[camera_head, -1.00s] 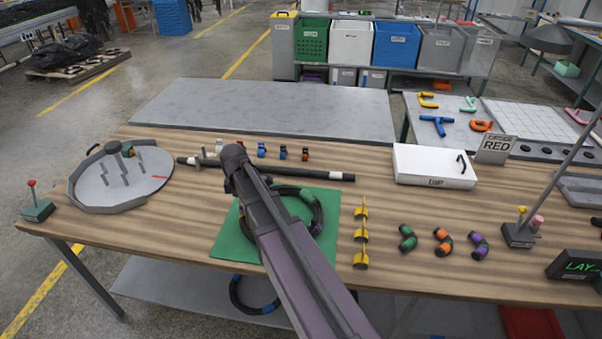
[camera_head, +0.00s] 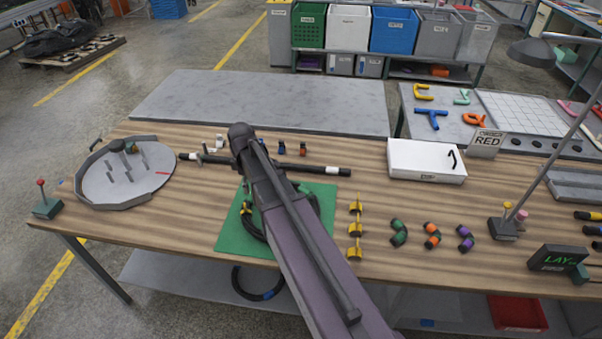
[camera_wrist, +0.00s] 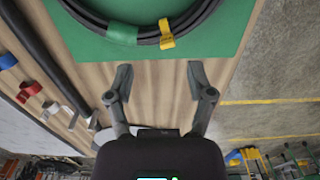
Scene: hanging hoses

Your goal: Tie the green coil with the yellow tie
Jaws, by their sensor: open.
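The green coil is a black hose loop with a green band (camera_wrist: 122,33), lying on a green mat (camera_wrist: 215,38). It also shows in the head view (camera_head: 250,222), partly hidden by my arm. The yellow tie (camera_wrist: 167,33) lies across the coil beside the green band; it also shows in the head view (camera_head: 246,208). I cannot tell whether it is fastened around the hoses. My gripper (camera_wrist: 160,80) is open and empty, its fingers apart from the coil in the picture, past the mat's edge. In the head view my arm hides the gripper.
A dark rod (camera_head: 315,169) lies behind the mat. Yellow clips (camera_head: 355,229) and coloured hose pieces (camera_head: 432,235) lie to the right. A white box (camera_head: 425,160) and a lamp stand (camera_head: 505,228) are farther right. A round grey tray (camera_head: 125,175) is at left.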

